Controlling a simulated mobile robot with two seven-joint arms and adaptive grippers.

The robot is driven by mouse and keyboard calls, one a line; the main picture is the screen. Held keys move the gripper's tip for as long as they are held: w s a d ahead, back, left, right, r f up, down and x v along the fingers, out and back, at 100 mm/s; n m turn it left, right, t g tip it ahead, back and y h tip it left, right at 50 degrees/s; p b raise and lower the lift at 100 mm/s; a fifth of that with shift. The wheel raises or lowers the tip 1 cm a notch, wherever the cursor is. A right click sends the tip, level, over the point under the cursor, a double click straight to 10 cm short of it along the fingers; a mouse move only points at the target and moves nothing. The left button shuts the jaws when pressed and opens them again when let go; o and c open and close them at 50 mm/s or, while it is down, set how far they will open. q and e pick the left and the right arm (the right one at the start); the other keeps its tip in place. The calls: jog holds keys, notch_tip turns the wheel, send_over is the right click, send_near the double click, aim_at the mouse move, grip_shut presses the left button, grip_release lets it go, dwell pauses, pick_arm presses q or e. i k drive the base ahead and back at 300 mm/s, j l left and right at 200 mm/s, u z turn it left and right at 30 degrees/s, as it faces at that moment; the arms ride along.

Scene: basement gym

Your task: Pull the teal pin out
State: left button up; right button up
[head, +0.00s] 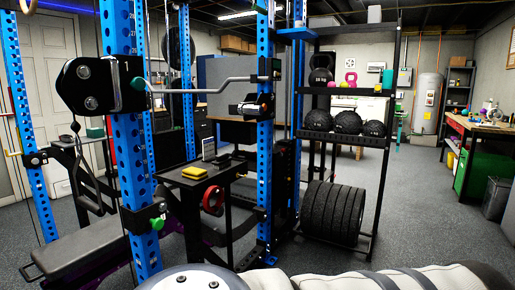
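A small teal knob (138,84), which looks like the head of the teal pin, sits at the right side of a black block (90,86) on the near blue upright (122,170). The pin's shaft is not visible, and I cannot tell how deep it sits. A bent grey bar (205,83) runs from beside the knob to a black fitting on the farther blue upright (265,150). A brighter green knob (157,223) is lower on the near upright. Parts of my own arm cross the bottom edge. Neither gripper shows.
A padded bench (75,250) stands at lower left. A small black stand holds a yellow item (194,172). A black shelf rack (345,138) carries balls and tyre-like plates (333,213). The grey floor (425,215) at right is clear, before a workbench (480,124).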

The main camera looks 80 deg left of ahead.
aim_at(137, 83)
jog(key=j+u, duration=0.25)
jog(key=u, duration=0.2)
jog(key=i+j+u, duration=0.15)
jog(key=u, duration=0.3)
jog(key=i+j+u, duration=0.1)
jog(key=u, duration=0.35)
jog(key=i+j+u, duration=0.2)
jog(key=u, duration=0.25)
jog(key=i+j+u, duration=0.15)
jog(key=u, duration=0.3)
jog(key=i+u, duration=0.15)
jog(key=u, duration=0.3)
jog(key=i+u, duration=0.2)
jog(key=u, duration=0.2)
